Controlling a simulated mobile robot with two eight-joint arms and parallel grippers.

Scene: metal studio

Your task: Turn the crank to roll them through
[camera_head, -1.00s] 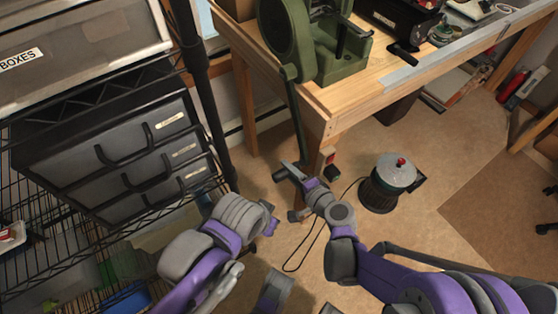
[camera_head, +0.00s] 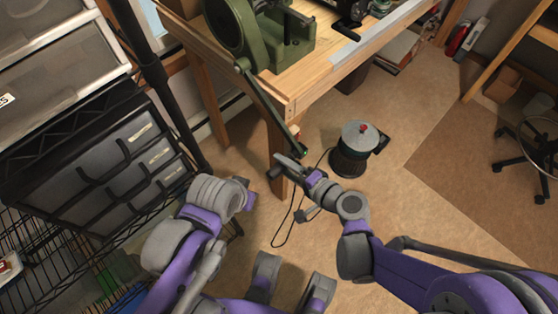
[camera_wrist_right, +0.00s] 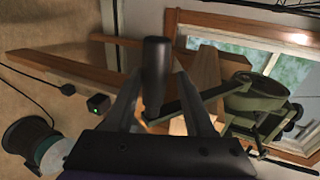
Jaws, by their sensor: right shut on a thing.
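A green machine (camera_head: 228,28) with a round housing sits at the near end of the wooden workbench. Its long crank arm (camera_head: 268,106) slants down and right past the bench corner; it also shows in the wrist view (camera_wrist_right: 173,109). A black crank handle (camera_wrist_right: 156,72) stands between the fingers of my right gripper (camera_head: 287,166), which is shut on it; in the wrist view the gripper (camera_wrist_right: 158,100) partly hides it. My left arm is folded at lower left, its end (camera_head: 243,196) apart from the crank; I cannot make out its fingers. No stock in the rollers can be made out.
The wooden workbench (camera_head: 290,84) has a leg close behind the handle. A canister with a red knob (camera_head: 356,142) and a cord stands on the floor right of my right gripper. A wire shelf with dark drawers (camera_head: 115,160) fills the left.

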